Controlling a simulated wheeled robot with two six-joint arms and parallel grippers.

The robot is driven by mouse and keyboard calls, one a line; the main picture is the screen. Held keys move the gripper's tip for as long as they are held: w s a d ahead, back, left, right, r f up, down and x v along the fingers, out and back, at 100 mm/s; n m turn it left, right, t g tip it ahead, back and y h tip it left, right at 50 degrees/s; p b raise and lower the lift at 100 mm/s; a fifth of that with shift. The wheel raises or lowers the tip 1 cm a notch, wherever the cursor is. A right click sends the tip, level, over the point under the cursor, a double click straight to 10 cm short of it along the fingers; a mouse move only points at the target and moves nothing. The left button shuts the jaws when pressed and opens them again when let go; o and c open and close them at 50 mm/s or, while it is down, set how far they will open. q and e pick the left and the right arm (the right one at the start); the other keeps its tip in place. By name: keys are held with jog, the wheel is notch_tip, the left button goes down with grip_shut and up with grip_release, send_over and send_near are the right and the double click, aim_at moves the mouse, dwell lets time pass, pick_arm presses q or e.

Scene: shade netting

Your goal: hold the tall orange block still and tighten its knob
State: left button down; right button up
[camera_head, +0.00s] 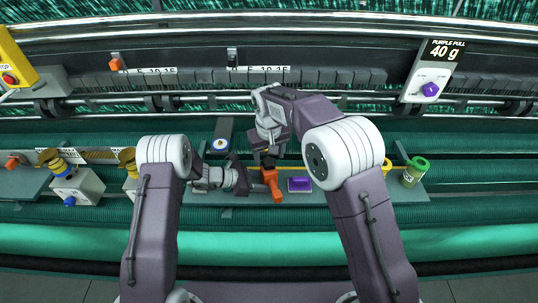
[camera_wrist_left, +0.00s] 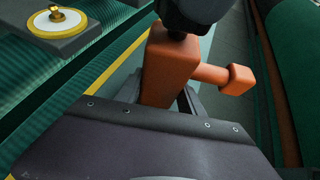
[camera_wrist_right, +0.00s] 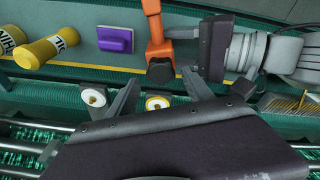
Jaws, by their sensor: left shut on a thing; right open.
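The tall orange block (camera_head: 272,185) stands on the grey board, with a side peg (camera_wrist_left: 237,79). It shows large in the left wrist view (camera_wrist_left: 168,72) and at the top of the right wrist view (camera_wrist_right: 154,25). Its black knob (camera_wrist_right: 160,72) is on its top end; part of it shows in the left wrist view (camera_wrist_left: 188,14). My left gripper (camera_head: 262,180) is shut on the block from the left. My right gripper (camera_wrist_right: 160,78) is open, pointing down over the block, its fingers to either side of the knob with visible gaps. In the head view the right gripper (camera_head: 268,150) partly hides the knob.
A purple block (camera_head: 299,184) lies just right of the orange block. A green can (camera_head: 414,170) is farther right. A white box with a purple knob (camera_head: 428,82) is at the back right. Rails run behind.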

jog(key=shift+f, duration=0.15)
jog(key=shift+s+x, duration=0.25)
jog(key=shift+x, duration=0.95)
grip_shut()
grip_release()
jog(key=shift+m, duration=0.3)
jog(key=shift+w+v, duration=0.25)
jog(key=shift+v, duration=0.95)
jog(key=shift+w+v, duration=0.25)
jog(key=shift+v, duration=0.95)
jog(key=o, duration=0.6)
jog(key=shift+c, duration=0.2)
